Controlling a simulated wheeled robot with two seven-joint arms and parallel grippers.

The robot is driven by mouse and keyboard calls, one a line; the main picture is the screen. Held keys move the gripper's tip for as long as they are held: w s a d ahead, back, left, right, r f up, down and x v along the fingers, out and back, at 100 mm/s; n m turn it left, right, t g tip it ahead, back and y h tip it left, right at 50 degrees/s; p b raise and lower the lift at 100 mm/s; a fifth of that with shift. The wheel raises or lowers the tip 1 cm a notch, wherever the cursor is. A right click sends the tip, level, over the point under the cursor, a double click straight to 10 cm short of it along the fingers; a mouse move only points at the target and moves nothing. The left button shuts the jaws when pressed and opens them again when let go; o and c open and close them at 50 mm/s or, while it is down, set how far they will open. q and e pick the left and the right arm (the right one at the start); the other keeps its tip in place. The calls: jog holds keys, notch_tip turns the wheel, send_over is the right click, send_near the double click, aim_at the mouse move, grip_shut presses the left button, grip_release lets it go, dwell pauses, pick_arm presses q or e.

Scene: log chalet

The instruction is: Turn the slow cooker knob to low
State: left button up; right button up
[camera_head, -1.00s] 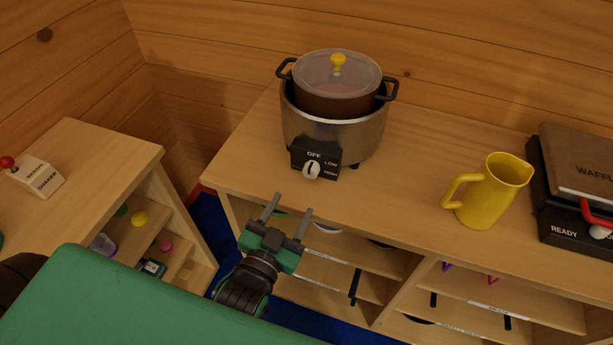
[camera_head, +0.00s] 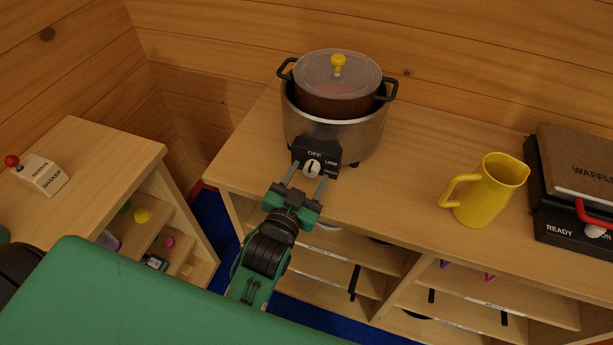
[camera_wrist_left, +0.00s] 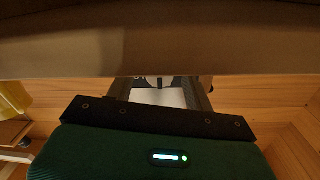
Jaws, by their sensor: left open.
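The slow cooker (camera_head: 350,139) is a metal pot with a dark inner pot and a clear lid with a yellow handle, standing on the wooden counter. Its black front panel reads OFF, LOW and HIGH. The white knob (camera_head: 312,168) sits on that panel, its dark mark pointing roughly up toward OFF. My left gripper (camera_head: 307,182) is open just in front of the panel, its two fingers either side of the knob in the head view; contact cannot be told. In the left wrist view the fingers (camera_wrist_left: 160,90) reach under a large blurred surface. My right gripper is not in view.
A yellow pitcher (camera_head: 485,191) stands to the right on the counter, with a waffle maker (camera_head: 580,180) beyond it. A shaker box with a red-knobbed lever (camera_head: 40,174) sits on the left cabinet. Shelves (camera_head: 335,270) lie below the counter. Wooden walls close off the back.

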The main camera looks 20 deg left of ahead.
pick_arm(q)
jog(key=c, duration=1)
jog(key=shift+r+m+p, duration=0.1)
jog(key=shift+m+p, duration=0.2)
jog(key=shift+p, duration=0.15)
jog(key=shift+r+m+p, duration=0.1)
jog(key=shift+m+p, duration=0.85)
jog(key=shift+m, duration=0.05)
jog(key=shift+m+p, duration=0.4)
jog(key=m+p, duration=0.2)
jog(key=m, duration=0.1)
jog(key=shift+m, duration=0.3)
jog(key=m+p, duration=0.2)
jog(key=m, duration=0.2)
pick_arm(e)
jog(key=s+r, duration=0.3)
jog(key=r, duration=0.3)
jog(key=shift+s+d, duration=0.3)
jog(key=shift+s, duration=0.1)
pick_arm(q)
jog(key=shift+m, duration=0.4)
